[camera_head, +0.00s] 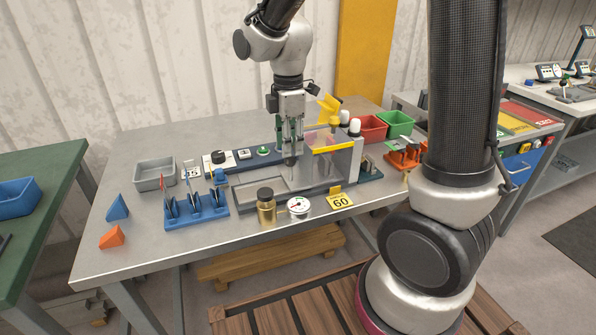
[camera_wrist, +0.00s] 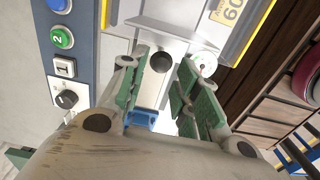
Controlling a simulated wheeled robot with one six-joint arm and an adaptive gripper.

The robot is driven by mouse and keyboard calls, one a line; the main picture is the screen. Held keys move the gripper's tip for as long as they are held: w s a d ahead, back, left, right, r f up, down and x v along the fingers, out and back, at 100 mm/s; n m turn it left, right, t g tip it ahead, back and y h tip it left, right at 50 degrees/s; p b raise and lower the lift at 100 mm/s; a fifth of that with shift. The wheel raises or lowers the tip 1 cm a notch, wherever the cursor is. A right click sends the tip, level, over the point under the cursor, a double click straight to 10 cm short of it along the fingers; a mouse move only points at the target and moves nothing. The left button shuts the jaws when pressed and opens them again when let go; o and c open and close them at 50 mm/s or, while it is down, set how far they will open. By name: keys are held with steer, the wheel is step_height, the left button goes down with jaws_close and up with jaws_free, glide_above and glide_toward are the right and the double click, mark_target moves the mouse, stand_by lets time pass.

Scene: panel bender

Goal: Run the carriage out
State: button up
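The bending machine stands on the grey table, with a clear guard (camera_head: 330,160) edged in yellow and a shallow grey metal bed (camera_head: 258,193) to its left. My gripper (camera_head: 291,160) points down beside the guard's left side, above the bed. In the wrist view its two green-padded fingers (camera_wrist: 166,72) are apart. A dark round knob (camera_wrist: 161,61) on a pale metal plate (camera_wrist: 178,36) shows between the fingertips; I cannot tell whether they touch it. I cannot tell for certain which metal part is the carriage; part of the machine is hidden behind my gripper.
A control strip (camera_head: 240,157) with buttons and a dial runs behind the bed. A grey bin (camera_head: 154,174) is left.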

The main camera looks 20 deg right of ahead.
mark_target(290, 168)
steer(key=shift+s+f, duration=0.1)
steer(key=shift+f, duration=0.15)
step_height(290, 168, down, 8)
steer(key=shift+r, duration=0.2)
jaws_close()
